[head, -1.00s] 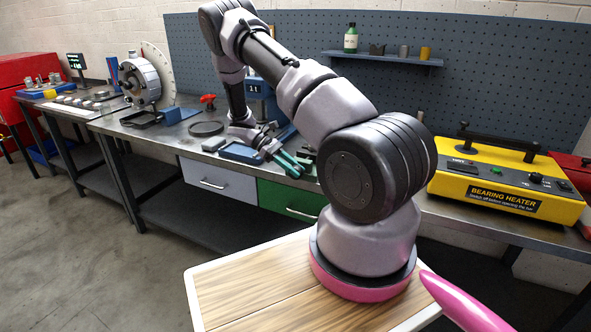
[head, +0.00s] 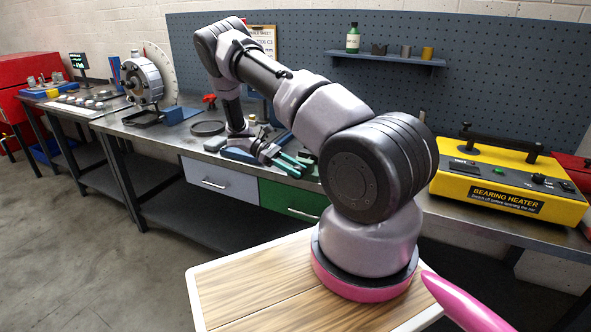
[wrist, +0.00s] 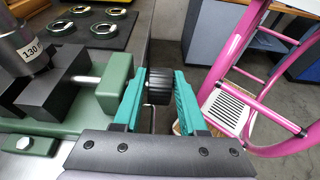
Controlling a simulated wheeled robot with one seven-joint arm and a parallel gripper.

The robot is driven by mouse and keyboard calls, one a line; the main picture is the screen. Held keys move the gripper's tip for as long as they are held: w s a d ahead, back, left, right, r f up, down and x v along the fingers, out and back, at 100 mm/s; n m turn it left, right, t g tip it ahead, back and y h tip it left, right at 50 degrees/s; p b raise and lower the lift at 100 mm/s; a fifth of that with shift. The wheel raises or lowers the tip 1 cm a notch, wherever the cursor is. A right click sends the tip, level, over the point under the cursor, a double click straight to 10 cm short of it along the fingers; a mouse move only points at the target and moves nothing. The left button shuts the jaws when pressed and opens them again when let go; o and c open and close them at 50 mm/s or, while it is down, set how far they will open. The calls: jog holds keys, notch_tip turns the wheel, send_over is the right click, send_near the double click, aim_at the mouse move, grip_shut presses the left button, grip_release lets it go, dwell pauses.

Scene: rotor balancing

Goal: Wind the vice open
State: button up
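In the wrist view the green vice (wrist: 115,90) stands at the left, with dark jaws and a bright steel screw showing. The black ribbed knob (wrist: 158,90) is at the vice's right end. My gripper (wrist: 159,92) has its teal fingers on either side of the knob, which fills nearly all the room between them. It appears shut on the knob, though contact at the right finger is hard to make out. In the head view my gripper (head: 291,166) is low over the bench front; the vice is largely hidden there.
A black tray with several rings (wrist: 95,25) lies behind the vice. In the head view a yellow bearing heater (head: 505,180) is on the bench at right, and a rotor stand (head: 145,80) at left.

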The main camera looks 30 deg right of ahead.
jog(key=shift+w+a, duration=0.1)
jog(key=v, duration=1)
jog(key=shift+w+a, duration=0.2)
jog(key=shift+r, duration=0.15)
